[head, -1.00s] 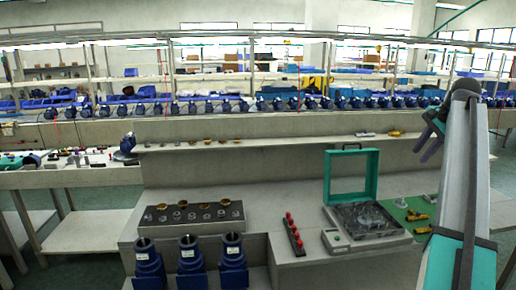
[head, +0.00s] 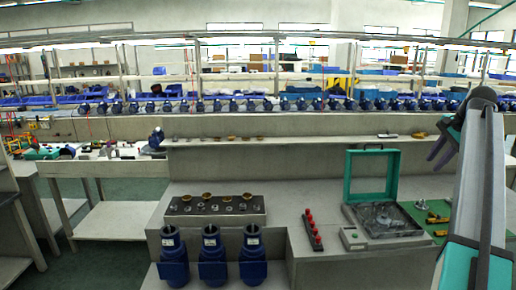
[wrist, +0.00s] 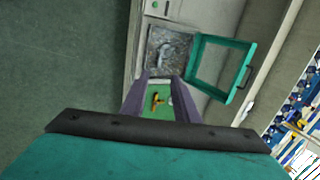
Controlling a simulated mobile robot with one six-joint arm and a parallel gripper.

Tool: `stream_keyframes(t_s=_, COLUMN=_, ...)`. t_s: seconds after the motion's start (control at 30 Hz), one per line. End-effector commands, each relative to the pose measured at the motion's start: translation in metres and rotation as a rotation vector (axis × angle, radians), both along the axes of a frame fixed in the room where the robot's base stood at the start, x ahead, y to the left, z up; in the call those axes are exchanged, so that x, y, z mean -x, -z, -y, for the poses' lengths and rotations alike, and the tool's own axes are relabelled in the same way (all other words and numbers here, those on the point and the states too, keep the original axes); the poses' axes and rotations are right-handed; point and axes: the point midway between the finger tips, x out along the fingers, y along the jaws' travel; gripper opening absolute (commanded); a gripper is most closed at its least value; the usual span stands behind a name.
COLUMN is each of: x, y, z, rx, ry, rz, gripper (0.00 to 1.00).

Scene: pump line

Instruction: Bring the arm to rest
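My arm rises at the right edge of the head view, and my gripper (head: 440,150) hangs from its upper end, over the right part of the workbench (head: 325,190). In the wrist view my gripper (wrist: 160,82) has its two dark fingers apart with a gap between them. Nothing is held in that gap. The green mat with a yellow tool (wrist: 157,100) shows below, between the fingers.
A case with an open green-framed lid (head: 372,152) stands on the bench left of my arm. A row of red-topped pieces (head: 312,230), a dark parts block (head: 216,205) and three blue pump housings (head: 212,258) are further left. A side table (head: 105,165) has floor around it.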

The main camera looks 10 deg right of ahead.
Motion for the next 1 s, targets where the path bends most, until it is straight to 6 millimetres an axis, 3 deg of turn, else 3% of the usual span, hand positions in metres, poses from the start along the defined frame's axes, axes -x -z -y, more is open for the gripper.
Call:
stream_keyframes(t_s=0.27, x=-0.032, y=0.051, z=-0.029, rx=-0.039, ry=-0.051, rz=-0.044, gripper=0.28)
stream_keyframes(t_s=0.37, x=-0.046, y=0.08, z=-0.047, rx=-0.06, ry=-0.077, rz=-0.068, gripper=0.28)
stream_keyframes(t_s=0.67, x=-0.077, y=0.194, z=-0.122, rx=-0.132, ry=-0.168, rz=-0.173, gripper=0.28)
stream_keyframes(t_s=1.0, x=-0.08, y=0.32, z=-0.212, rx=-0.189, ry=-0.259, rz=-0.297, gripper=0.28)
